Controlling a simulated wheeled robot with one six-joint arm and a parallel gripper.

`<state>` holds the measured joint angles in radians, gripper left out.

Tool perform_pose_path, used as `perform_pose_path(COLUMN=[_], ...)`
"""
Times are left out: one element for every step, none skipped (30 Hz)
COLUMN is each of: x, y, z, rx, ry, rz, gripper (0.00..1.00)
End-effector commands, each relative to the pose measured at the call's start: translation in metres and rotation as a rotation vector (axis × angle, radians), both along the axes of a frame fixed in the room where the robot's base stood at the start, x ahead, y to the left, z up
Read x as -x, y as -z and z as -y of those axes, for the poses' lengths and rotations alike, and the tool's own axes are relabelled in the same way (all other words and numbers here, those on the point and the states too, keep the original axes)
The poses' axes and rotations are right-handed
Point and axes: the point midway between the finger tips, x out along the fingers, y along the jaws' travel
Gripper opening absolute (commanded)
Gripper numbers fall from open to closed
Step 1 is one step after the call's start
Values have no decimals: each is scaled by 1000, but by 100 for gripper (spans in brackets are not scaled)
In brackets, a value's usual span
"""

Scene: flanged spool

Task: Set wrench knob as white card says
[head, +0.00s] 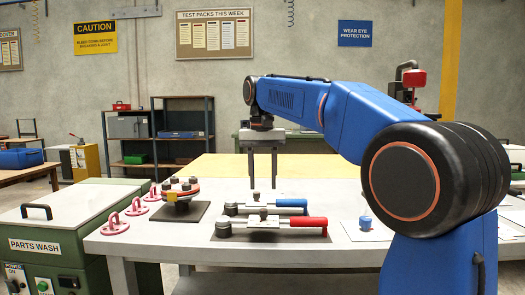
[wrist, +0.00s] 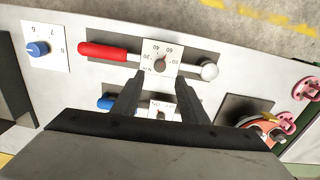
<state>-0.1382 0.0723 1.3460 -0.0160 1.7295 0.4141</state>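A red-handled wrench (head: 295,222) lies on the bench; in the wrist view its red handle (wrist: 100,51) points left. A dark knob (wrist: 160,65) sits on a white dial plate (wrist: 150,49) at the wrench's middle, with small numbers around it. A blue-handled wrench (head: 285,203) lies behind it in the head view; my gripper partly hides its dial plate (wrist: 160,108) in the wrist view. My gripper (head: 263,188) is open and empty above the wrenches, its fingertips (wrist: 157,80) pointing toward the red wrench's knob. Which white card is meant, I cannot tell.
A round flanged piece with bolts (head: 180,189) and several pink rings (head: 114,226) stand left. Sheets on the wall board (head: 213,34) are unreadable.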

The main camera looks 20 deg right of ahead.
Motion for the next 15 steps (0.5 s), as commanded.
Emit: perform_pose_path(x=[0, -1, -1, -1, -1, -1, -1, -1, -1, -1, -1, -1, -1, -1, -1], y=[-11, -16, -25, -30, -36, -44, -49, -55, -62, -66, -70, -75, -78, -81, -85], z=[0, 0, -1, -1, -1, -1, -1, -1, -1, -1, -1, -1, -1, -1, -2], rx=[0, 0, 0, 0, 0, 0, 0, 0, 0, 0, 0, 0, 0, 0, 0], ry=[0, 0, 0, 0, 0, 0, 0, 0, 0, 0, 0, 0, 0, 0, 0], rz=[2, 3, 2, 2, 2, 2, 1, 3, 2, 2, 2, 1, 1, 1, 0], gripper=[39, 39, 39, 39, 39, 39, 39, 39, 39, 39, 39, 39, 39, 39, 39])
